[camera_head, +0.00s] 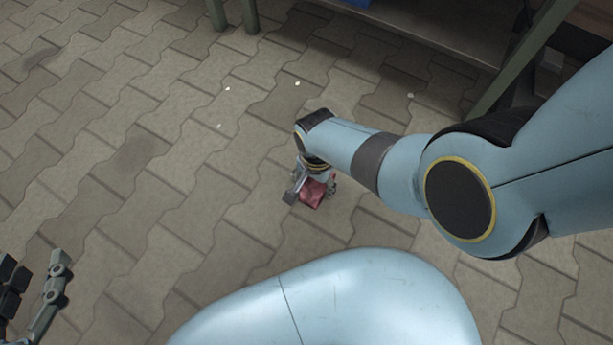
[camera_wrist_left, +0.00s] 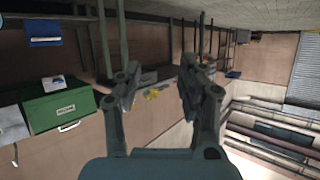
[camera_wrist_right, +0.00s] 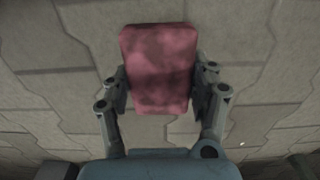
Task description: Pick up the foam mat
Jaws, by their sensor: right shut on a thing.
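The foam mat (camera_wrist_right: 158,68) is a pinkish-red, blotchy rectangle with rounded corners. In the right wrist view it lies between the two fingers of my right gripper (camera_wrist_right: 160,88), which is shut on its long sides. In the head view part of the mat (camera_head: 312,193) shows at the tip of my right arm, low over the paving; my wrist hides the rest. I cannot tell whether it touches the floor. My left gripper (camera_head: 28,296) is at the lower left, away from the mat. In the left wrist view it (camera_wrist_left: 155,90) is open and empty.
Grey interlocking paving (camera_head: 150,120) is mostly clear, with a few small pale scraps (camera_head: 297,83). A bench or rack with green legs (camera_head: 500,75) stands at the top right. The left wrist view shows a green box (camera_wrist_left: 60,108) and a blue bin (camera_wrist_left: 43,40).

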